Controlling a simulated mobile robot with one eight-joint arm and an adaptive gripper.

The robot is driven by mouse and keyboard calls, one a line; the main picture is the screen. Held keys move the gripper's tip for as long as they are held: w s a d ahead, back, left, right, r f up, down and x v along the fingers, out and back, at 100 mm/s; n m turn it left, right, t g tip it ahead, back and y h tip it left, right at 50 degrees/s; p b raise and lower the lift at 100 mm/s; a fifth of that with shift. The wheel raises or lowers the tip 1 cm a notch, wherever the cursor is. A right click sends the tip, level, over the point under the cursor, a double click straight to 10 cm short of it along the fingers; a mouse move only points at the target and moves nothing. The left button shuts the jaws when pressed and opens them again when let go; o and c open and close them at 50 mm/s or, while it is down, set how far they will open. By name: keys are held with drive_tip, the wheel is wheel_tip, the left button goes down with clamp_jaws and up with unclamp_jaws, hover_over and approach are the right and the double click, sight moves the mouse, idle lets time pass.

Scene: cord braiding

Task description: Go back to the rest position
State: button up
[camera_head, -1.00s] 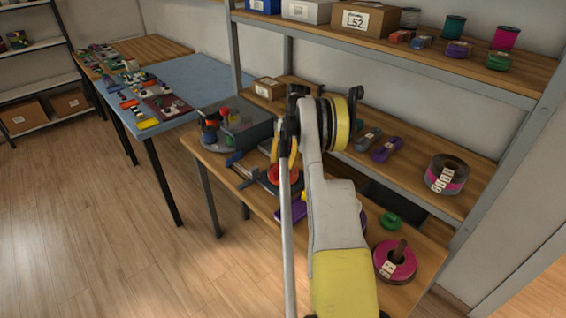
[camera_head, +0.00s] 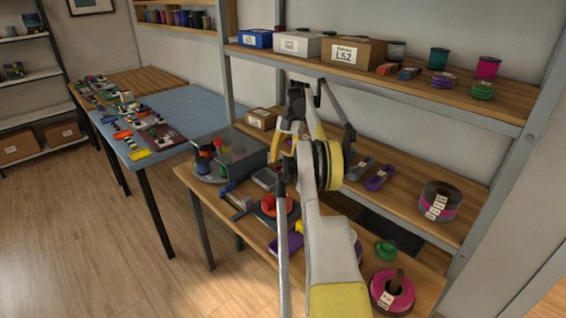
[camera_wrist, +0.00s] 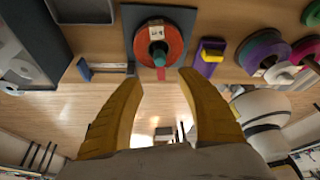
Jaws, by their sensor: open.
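In the wrist view my gripper (camera_wrist: 160,82) is open, with its two yellow fingers spread and nothing between them. A red spool (camera_wrist: 172,38) on a dark base (camera_wrist: 187,22) lies beyond the fingertips, apart from them. In the head view my arm is raised over the work table (camera_head: 203,196), and its links hide much of the gripper. The red spool also shows on that table in the head view (camera_head: 270,207), left of my arm.
Shelving (camera_head: 415,95) with boxes and spools rises close behind my arm. A blue-topped table (camera_head: 190,103) stands left. The floor (camera_head: 80,220) at left is open.

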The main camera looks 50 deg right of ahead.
idle(0.6)
drive_tip(key=w+a+r+m+t+h, duration=0.15)
drive_tip(key=a+r+m, duration=0.25)
drive_tip(key=a+r, duration=0.55)
drive_tip(key=w+a+r+m+h, duration=0.25)
drive_tip(key=a+r, duration=0.35)
drive_tip(key=a, duration=0.6)
drive_tip(key=s+a+r+m+t, duration=0.1)
drive_tip(key=s+a+r+m, duration=0.15)
drive_tip(key=a, duration=0.45)
drive_tip(key=s+a+r+m+t, duration=0.1)
drive_tip(key=s+a+m, duration=0.2)
drive_tip(key=a, duration=0.3)
drive_tip(key=s+a+f+m+t, duration=0.2)
drive_tip(key=s+a+f, duration=0.3)
drive_tip(key=s+a, duration=0.3)
drive_tip(key=s+a+f+m+t, duration=0.2)
drive_tip(key=s+a+f+m, duration=0.2)
drive_tip(key=s+a, duration=0.3)
drive_tip(key=shift+s+a+f+m+h, duration=0.35)
drive_tip(key=shift+s+m, duration=0.45)
drive_tip(key=shift+s, duration=0.4)
drive_tip(key=shift+t, duration=0.25)
